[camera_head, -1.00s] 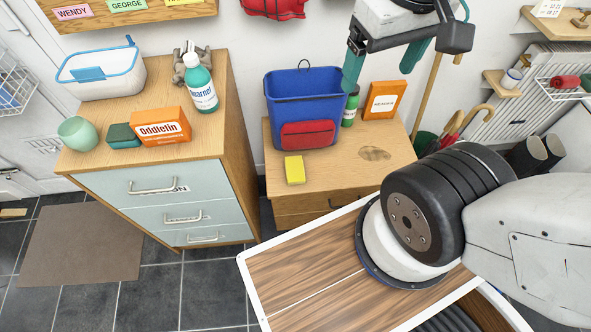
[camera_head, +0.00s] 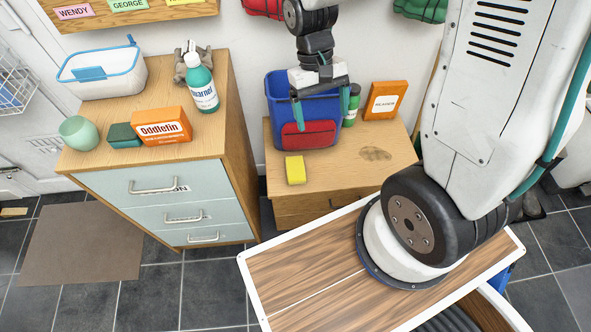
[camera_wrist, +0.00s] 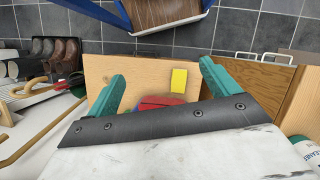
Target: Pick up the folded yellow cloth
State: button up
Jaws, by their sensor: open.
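The folded yellow cloth (camera_head: 295,169) lies on the top of the low wooden cabinet (camera_head: 345,178), near its front edge. It also shows in the wrist view (camera_wrist: 179,80), between my fingers but beyond them. My gripper (camera_head: 321,108) is open and empty, with its two green fingers pointing down. It hangs over the blue bag with a red pocket (camera_head: 325,100), higher than the cloth and behind it. My fingers also show in the wrist view (camera_wrist: 162,72), apart from the cloth.
A green bottle (camera_head: 351,106) and an orange box (camera_head: 385,101) stand right of the bag. The cabinet top right of the cloth is clear.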

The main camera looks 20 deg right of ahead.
jog(key=m+t, duration=0.1)
jog(key=m, duration=0.1)
send_over(296, 168)
jog(key=s, duration=0.5)
jog(key=f, duration=2.9)
jog(key=shift+s+d, duration=0.15)
jog(key=shift+s, duration=0.05)
jog(key=shift+w+f+t, duration=0.7)
jog(key=shift+w+f, duration=0.15)
jog(key=shift+w, duration=0.25)
jog(key=w, duration=0.1)
jog(key=w+m+t, duration=0.1)
jog(key=w, duration=0.1)
jog(key=shift+w+a+t, duration=0.1)
jog(key=shift+a+t, duration=0.1)
jog(key=shift+t, duration=0.1)
jog(key=shift+w+f, duration=0.15)
jog(key=shift+w, duration=0.1)
jog(key=f, duration=0.7)
jog(key=shift+s+f, duration=0.2)
jog(key=c, duration=1.1)
jog(key=shift+r, duration=0.1)
